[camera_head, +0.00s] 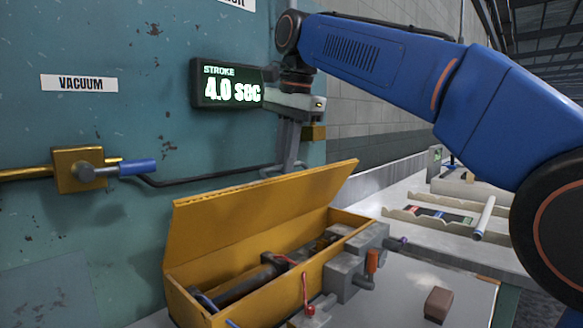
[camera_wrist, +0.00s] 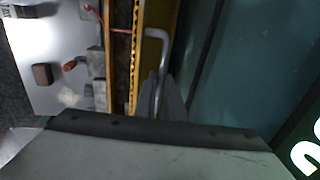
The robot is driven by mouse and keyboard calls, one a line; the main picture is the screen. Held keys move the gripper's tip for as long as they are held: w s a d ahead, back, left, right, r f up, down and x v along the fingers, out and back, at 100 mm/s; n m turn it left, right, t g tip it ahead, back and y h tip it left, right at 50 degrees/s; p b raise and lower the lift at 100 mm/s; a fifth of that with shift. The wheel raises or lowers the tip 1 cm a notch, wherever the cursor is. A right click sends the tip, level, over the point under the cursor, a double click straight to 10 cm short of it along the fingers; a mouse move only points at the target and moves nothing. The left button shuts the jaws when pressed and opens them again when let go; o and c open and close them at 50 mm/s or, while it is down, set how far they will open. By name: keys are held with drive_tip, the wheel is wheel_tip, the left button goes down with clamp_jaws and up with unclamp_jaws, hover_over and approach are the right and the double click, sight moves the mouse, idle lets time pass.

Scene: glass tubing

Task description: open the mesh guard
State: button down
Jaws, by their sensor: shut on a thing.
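The guard (camera_head: 250,212) is a yellow panel on the long yellow box (camera_head: 320,270); no mesh shows on it from here. In the head view it stands raised and tilted, and the inside of the box is exposed in front of it. My gripper (camera_head: 288,168) points down behind the panel's top edge. In the wrist view my gripper (camera_wrist: 163,82) is shut on a bent grey handle (camera_wrist: 157,36).
A teal wall carries a "STROKE 4.0 sec" display (camera_head: 228,85) close beside my wrist and a valve with a blue lever (camera_head: 137,167). Grey blocks (camera_head: 352,268) and a red lever (camera_head: 306,292) are at the box's front. A brown block (camera_head: 438,304) lies on the pale surface.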

drive_tip(key=shift+w+a+f, duration=0.1)
drive_tip(key=shift+w+a, duration=0.35)
drive_tip(key=shift+a, duration=0.1)
drive_tip(key=c, duration=1.8)
unclamp_jaws()
drive_tip(key=shift+a, duration=0.1)
drive_tip(key=shift+c, duration=0.2)
drive_tip(key=shift+s+d+r, duration=0.15)
drive_tip(key=shift+d+r, duration=0.05)
drive_tip(key=shift+r, duration=1.05)
drive_tip(key=shift+s+d+r, duration=0.15)
drive_tip(key=shift+d+r, duration=0.1)
drive_tip(key=shift+r, duration=1)
drive_tip(key=shift+s+d+r, duration=0.15)
drive_tip(key=shift+d+r, duration=0.05)
drive_tip(key=shift+r, duration=1.05)
